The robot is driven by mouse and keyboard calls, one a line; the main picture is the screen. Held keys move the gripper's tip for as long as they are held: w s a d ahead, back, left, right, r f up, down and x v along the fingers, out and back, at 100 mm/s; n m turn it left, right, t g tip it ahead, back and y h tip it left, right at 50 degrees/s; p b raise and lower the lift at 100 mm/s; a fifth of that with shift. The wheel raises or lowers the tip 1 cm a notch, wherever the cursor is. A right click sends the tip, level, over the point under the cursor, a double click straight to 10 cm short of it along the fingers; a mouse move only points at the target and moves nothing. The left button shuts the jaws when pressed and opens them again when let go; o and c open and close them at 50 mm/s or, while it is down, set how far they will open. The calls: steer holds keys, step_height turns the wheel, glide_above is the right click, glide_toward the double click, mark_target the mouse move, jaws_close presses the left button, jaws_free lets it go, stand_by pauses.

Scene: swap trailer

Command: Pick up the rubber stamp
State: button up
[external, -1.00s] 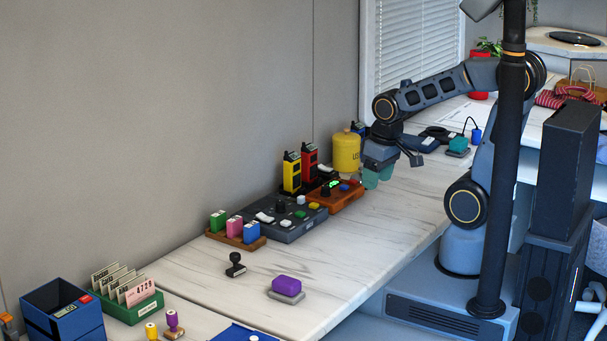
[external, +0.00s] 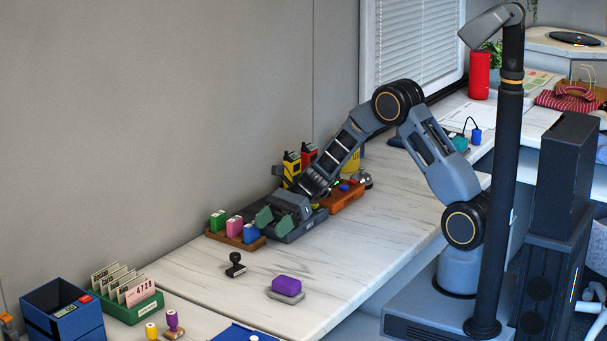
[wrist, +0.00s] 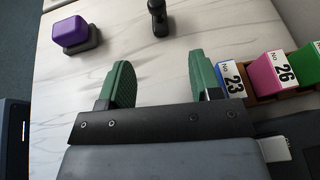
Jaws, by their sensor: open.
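The black rubber stamp (external: 235,266) stands upright on the pale marbled worktop, left of the purple block. In the wrist view the stamp (wrist: 158,17) is at the top edge, partly cut off, beyond the gap between my fingers. My gripper (external: 275,216) has green finger pads and hangs over the dark control box, above and behind the stamp. In the wrist view my gripper (wrist: 163,80) is open, its two pads well apart with bare worktop between them. It does not touch the stamp.
A purple block on a grey base (external: 286,289) sits right of the stamp. A wooden rack of green, pink and blue numbered blocks (external: 235,238) is close to my gripper. A green card holder (external: 134,306) stands at the left. The worktop around the stamp is clear.

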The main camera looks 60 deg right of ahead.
glide_toward(238, 262)
steer(key=a, duration=0.1)
steer(key=w+a+f, duration=0.1)
steer(key=a+f, duration=0.1)
steer(key=shift+w+a+f, duration=0.15)
steer(key=shift+w, duration=0.15)
steer(key=shift+x, duration=2.7)
steer(key=shift+f, duration=0.2)
steer(key=c, duration=1)
steer(key=shift+r, duration=0.1)
